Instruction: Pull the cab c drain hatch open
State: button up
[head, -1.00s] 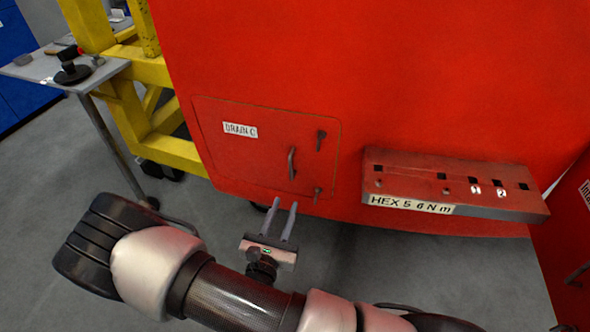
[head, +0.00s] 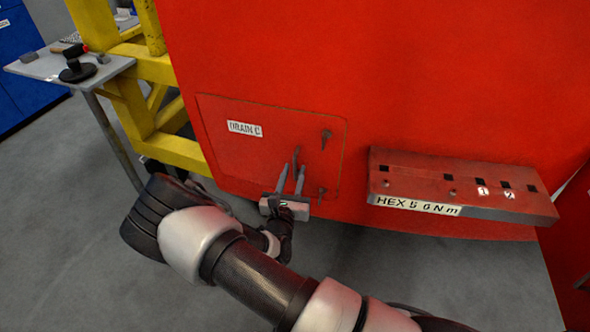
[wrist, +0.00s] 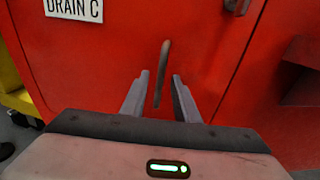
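The cab c drain hatch (head: 240,160) is a red panel labelled DRAIN C, low on the red nosecone, and it looks closed flush. Its grey bar handle (head: 295,156) stands upright near the right side. In the wrist view the handle (wrist: 162,70) shows between and just beyond the fingers. My gripper (head: 291,168) is open, its two fingers pointing at the hatch, with a gap on each side of the handle. The gripper also shows in the wrist view (wrist: 161,80). Two latches, upper (head: 326,136) and lower (head: 321,196), sit right of the handle.
A red ledge (head: 460,183) marked HEX 5 6 N m juts out right of the hatch. A yellow frame (head: 170,148) and a grey side table (head: 60,66) stand at the left. The grey floor below is open.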

jog(key=shift+w+d, duration=0.15)
jog(key=shift+w, duration=0.95)
grip_shut()
jog(key=shift+s, duration=0.1)
